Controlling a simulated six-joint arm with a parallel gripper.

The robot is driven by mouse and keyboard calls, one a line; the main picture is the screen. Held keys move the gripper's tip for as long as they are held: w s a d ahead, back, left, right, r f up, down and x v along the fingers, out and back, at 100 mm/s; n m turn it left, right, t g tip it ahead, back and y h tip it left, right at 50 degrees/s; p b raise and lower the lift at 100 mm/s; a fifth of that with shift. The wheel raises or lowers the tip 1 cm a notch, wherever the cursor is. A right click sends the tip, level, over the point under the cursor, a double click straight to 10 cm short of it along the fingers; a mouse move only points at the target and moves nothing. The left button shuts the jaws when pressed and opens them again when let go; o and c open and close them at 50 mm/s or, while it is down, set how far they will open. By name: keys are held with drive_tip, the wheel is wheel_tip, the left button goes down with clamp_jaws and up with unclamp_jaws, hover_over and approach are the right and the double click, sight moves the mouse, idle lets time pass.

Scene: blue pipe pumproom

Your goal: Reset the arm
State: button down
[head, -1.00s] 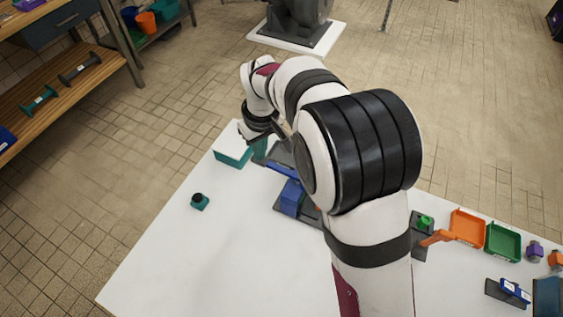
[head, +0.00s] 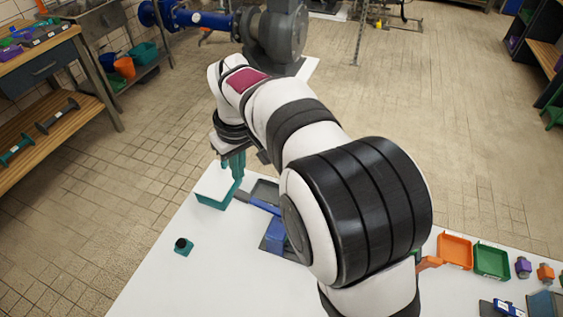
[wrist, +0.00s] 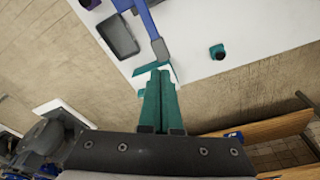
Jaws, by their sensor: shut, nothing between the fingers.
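My gripper (head: 238,172) has teal fingers and hangs over the far left corner of the white table (head: 170,262), by a teal box with a white top (head: 212,186). In the wrist view my gripper (wrist: 160,72) shows its two fingers side by side, shut and empty. The box is mostly hidden behind the fingers there. I cannot tell whether the fingertips touch anything. My arm is raised across the middle of the head view and hides part of the table.
A small teal block with a black top (head: 183,246) stands on the table. A blue fixture (head: 275,235) is beside my arm. An orange bin (head: 454,250) and a green bin (head: 491,261) stand at the right. The table's front left is clear.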

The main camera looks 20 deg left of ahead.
drive_tip(key=s+d+r+m, duration=0.2)
drive_tip(key=s+d+m, duration=0.15)
drive_tip(key=d, duration=0.45)
drive_tip(key=s+d+r+m, duration=0.1)
drive_tip(key=s+d+m, duration=0.25)
drive_tip(key=d, duration=0.45)
drive_tip(key=s+d+r+m, duration=0.2)
drive_tip(key=d+m, duration=0.2)
drive_tip(key=d, duration=0.4)
drive_tip(key=s+d+f+m, duration=0.2)
drive_tip(key=s+d+m, duration=0.1)
drive_tip(key=s, duration=0.3)
drive_tip(key=s+d+f+m+g, duration=0.1)
drive_tip(key=s+d+f+m, duration=0.1)
drive_tip(key=s, duration=0.4)
drive_tip(key=shift+d+m, duration=0.8)
